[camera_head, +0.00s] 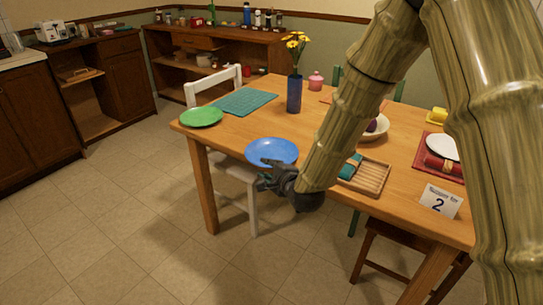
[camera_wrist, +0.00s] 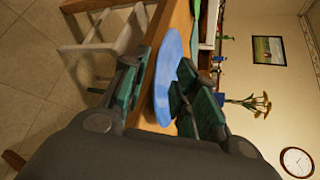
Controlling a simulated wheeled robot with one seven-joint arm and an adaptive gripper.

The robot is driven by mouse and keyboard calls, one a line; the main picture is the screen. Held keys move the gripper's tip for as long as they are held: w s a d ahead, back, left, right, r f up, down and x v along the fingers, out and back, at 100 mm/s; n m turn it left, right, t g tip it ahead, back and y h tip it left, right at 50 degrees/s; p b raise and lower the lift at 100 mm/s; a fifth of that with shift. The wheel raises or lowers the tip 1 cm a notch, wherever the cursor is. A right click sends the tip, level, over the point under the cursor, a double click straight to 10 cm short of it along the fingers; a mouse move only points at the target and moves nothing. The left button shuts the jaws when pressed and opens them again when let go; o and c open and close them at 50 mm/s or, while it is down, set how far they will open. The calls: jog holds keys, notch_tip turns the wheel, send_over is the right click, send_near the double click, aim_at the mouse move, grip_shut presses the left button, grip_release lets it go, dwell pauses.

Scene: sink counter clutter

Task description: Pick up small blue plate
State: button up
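The small blue plate (camera_head: 271,151) lies at the front edge of the wooden table. My gripper (camera_head: 268,174) is beside the plate's near rim, just off the table edge, with its fingers pointing toward the plate. In the wrist view the plate (camera_wrist: 166,75) appears nearly edge-on between the two dark green fingers of my gripper (camera_wrist: 162,72). The fingers are spread apart, one on each side of the rim. No firm grip on the plate shows. The part of the plate behind the right finger is hidden.
On the table (camera_head: 228,122) are a green plate (camera_head: 201,116), a teal mat (camera_head: 244,102), a blue vase (camera_head: 294,93) with yellow flowers and a wooden tray (camera_head: 372,180). A white chair (camera_head: 236,170) stands under the near edge. The floor at left is clear.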

aim_at(257, 164)
jog(key=shift+a+x, duration=0.2)
jog(key=shift+x, duration=1.2)
jog(key=shift+a+x, duration=0.2)
jog(key=shift+x, duration=1.25)
jog(key=shift+s, duration=0.15)
jog(key=shift+c, duration=0.3)
grip_shut()
jog(key=shift+r, duration=0.1)
